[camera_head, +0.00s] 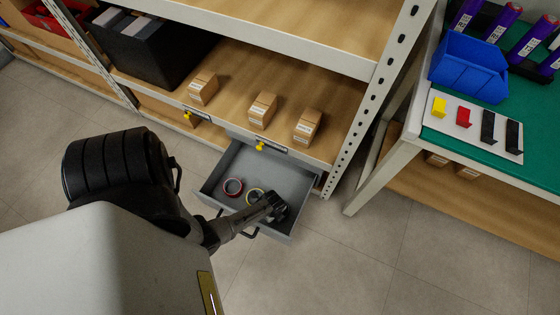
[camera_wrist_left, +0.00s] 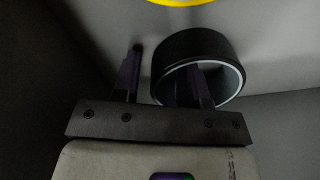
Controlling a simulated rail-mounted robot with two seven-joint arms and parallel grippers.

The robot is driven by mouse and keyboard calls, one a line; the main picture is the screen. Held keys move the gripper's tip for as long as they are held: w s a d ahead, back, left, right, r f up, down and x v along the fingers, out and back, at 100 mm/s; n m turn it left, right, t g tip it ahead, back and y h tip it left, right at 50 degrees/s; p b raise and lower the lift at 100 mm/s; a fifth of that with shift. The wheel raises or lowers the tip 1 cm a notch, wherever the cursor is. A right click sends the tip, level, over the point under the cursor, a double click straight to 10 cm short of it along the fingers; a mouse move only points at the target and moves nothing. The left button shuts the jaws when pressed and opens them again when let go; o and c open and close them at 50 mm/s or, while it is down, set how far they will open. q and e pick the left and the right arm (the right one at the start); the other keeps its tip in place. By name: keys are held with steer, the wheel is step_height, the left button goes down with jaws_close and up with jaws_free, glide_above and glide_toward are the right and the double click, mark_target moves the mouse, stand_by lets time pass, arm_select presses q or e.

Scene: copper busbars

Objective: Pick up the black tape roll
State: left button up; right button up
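The black tape roll (camera_wrist_left: 192,48) stands out in the left wrist view, with its round opening facing my gripper. It sits in the open grey drawer (camera_head: 262,167); in the head view my gripper largely hides it. My left gripper (camera_head: 277,205) reaches down into the drawer's right part. In the left wrist view its fingers (camera_wrist_left: 165,80) are apart. The left finger is beside the roll's outer left side, and the right finger overlaps the roll's opening. I cannot tell how deep it reaches or whether either finger touches the roll. My right gripper is not in view.
A red tape roll (camera_head: 226,187) and a yellow tape roll (camera_head: 247,195) lie in the drawer left of my gripper. The drawer walls are close around. Several cardboard boxes (camera_head: 263,110) stand on the shelf above. A workbench (camera_head: 430,150) with a blue bin (camera_head: 468,68) is at right.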

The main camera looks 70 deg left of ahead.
arm_select(q)
jaws_close()
stand_by(0.3)
